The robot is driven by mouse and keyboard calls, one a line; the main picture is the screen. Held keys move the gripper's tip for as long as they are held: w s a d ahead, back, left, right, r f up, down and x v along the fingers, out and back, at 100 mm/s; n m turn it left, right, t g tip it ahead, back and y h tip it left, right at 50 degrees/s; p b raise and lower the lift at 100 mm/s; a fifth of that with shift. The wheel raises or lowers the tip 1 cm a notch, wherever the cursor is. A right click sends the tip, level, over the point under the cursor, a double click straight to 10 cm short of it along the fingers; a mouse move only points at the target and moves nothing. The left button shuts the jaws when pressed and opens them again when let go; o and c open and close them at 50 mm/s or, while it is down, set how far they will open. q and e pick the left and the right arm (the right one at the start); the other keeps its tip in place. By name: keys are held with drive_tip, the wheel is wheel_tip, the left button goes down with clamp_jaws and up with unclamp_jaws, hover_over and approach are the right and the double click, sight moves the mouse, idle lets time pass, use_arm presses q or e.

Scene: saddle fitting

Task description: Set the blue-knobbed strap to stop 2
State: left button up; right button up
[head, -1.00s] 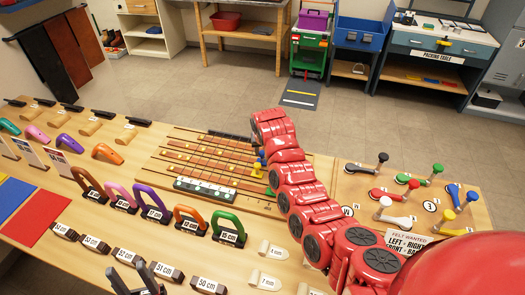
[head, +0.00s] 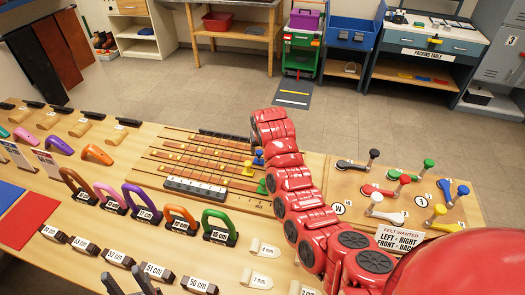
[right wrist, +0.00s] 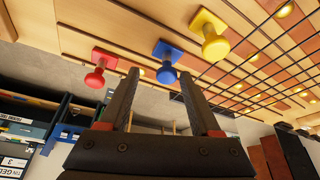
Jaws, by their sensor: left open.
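The strap board (head: 150,180) lies mid-table in the head view, with brown straps across it. The blue knob (head: 258,161) shows there close beside my right arm, with a yellow knob (head: 247,168) and a green knob (head: 262,188) near it. In the right wrist view my right gripper (right wrist: 160,74) is open and empty. The blue knob (right wrist: 166,75) appears between its fingertips; I cannot tell how far beyond them. A red knob (right wrist: 95,78) and the yellow knob (right wrist: 214,45) flank it. My left gripper (head: 130,280) is open at the bottom edge. Stop numbers are unreadable.
Coloured arched handles (head: 141,202) stand in front of the board, with dark labelled blocks (head: 118,257) nearer me. A panel of coloured levers (head: 450,215) lies right of my right arm, which covers part of the board. Open floor (head: 200,97) lies beyond the table.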

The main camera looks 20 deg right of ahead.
drive_tip(key=shift+s+d, duration=0.15)
drive_tip(key=shift+d, duration=0.05)
drive_tip(key=shift+a, duration=0.1)
drive_tip(key=shift+s+r, duration=0.1)
drive_tip(key=shift+r, duration=0.25)
drive_tip(key=p+v, duration=0.2)
drive_tip(key=v, duration=1.4)
drive_tip(key=shift+s+r, duration=0.15)
drive_tip(key=shift+r, duration=0.1)
drive_tip(key=shift+f, duration=0.1)
